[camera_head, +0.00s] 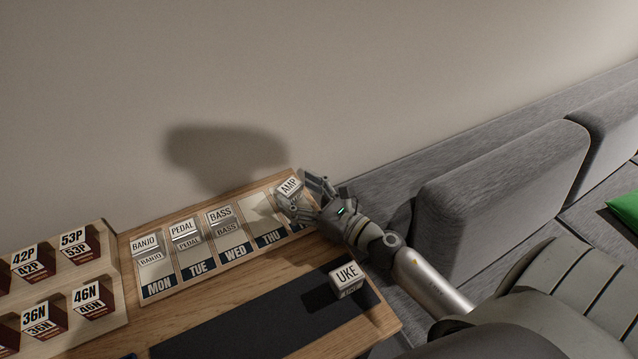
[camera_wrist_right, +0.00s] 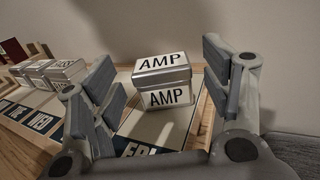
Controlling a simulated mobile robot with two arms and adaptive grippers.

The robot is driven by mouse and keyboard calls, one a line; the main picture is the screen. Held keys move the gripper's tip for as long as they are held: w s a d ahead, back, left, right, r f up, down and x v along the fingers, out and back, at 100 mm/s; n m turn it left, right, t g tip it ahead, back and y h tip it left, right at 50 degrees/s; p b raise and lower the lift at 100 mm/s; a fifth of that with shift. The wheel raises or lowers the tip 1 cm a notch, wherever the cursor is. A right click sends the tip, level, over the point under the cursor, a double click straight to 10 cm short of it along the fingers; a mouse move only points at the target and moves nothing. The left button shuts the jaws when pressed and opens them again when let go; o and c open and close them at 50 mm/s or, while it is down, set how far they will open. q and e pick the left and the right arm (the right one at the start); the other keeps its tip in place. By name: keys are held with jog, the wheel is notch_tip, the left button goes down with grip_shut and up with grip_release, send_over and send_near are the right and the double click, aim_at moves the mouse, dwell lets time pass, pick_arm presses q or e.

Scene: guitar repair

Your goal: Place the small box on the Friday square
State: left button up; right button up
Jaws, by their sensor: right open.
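A small silver-lidded box labelled AMP (camera_head: 289,187) is at the right end of the weekday strip. In the right wrist view the AMP box (camera_wrist_right: 164,92) appears to rest upright on the Friday square (camera_wrist_right: 140,128), behind its FRI label. My right gripper (camera_head: 303,196) is open, with one finger on each side of the AMP box. A gap shows between the box and each finger in the wrist view. The Friday square is mostly hidden by the gripper in the head view. My left gripper is not in view.
BANJO (camera_head: 146,248), PEDAL (camera_head: 185,233) and BASS (camera_head: 222,219) boxes stand on Monday, Tuesday and Wednesday. The Thursday square (camera_head: 258,212) is empty. A UKE box (camera_head: 347,276) stands on the dark mat (camera_head: 235,326). A rack (camera_head: 97,246) of labelled boxes is left; a grey sofa (camera_head: 500,180) is right.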

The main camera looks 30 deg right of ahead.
jog(key=shift+s+a+f+p, duration=0.15)
jog(key=shift+a+f+p, duration=0.1)
jog(key=shift+p, duration=0.15)
jog(key=b+v, duration=0.4)
jog(key=v, duration=0.8)
jog(key=shift+d+r, duration=0.25)
jog(key=shift+r, duration=0.1)
jog(key=shift+w+r, duration=0.1)
jog(key=shift+w, duration=0.1)
